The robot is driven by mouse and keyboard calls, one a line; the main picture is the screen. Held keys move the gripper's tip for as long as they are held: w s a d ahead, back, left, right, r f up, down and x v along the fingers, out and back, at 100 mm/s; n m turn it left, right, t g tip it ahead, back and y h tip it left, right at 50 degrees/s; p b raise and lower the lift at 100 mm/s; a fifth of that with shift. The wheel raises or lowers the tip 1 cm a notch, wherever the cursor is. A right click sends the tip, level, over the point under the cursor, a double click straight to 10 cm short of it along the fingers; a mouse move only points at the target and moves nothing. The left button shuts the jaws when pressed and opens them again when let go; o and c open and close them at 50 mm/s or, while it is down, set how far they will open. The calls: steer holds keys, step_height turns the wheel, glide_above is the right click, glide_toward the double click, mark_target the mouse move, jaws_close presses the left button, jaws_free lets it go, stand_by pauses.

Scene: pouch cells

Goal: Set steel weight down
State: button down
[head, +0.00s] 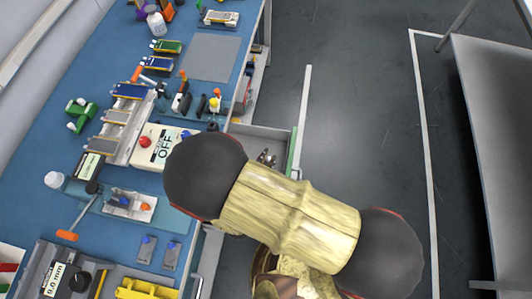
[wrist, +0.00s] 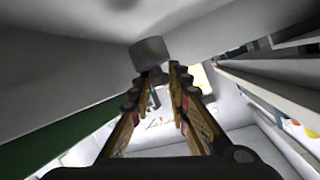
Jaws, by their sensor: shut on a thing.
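In the wrist view my gripper (wrist: 160,78) has its two fingers close together around the lower end of a small grey steel weight (wrist: 148,50). The weight looks like a short plain cylinder or block, slightly tilted in the picture, and stands out past the fingertips. Pale grey walls lie close around it; I cannot tell whether it touches a surface.
An open drawer (head: 293,150) with a green front juts from the blue bench (head: 100,60); its green edge also shows in the wrist view (wrist: 55,145). An OFF box (head: 150,150), trays and tools crowd the bench. A grey mat (head: 211,57) is bare.

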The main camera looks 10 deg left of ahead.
steer(key=shift+f, duration=0.25)
steer(key=shift+f, duration=0.35)
steer(key=shift+f+b, duration=0.15)
steer(key=shift+b, duration=0.15)
steer(key=c, duration=1.8)
jaws_free()
steer(key=shift+o, duration=0.6)
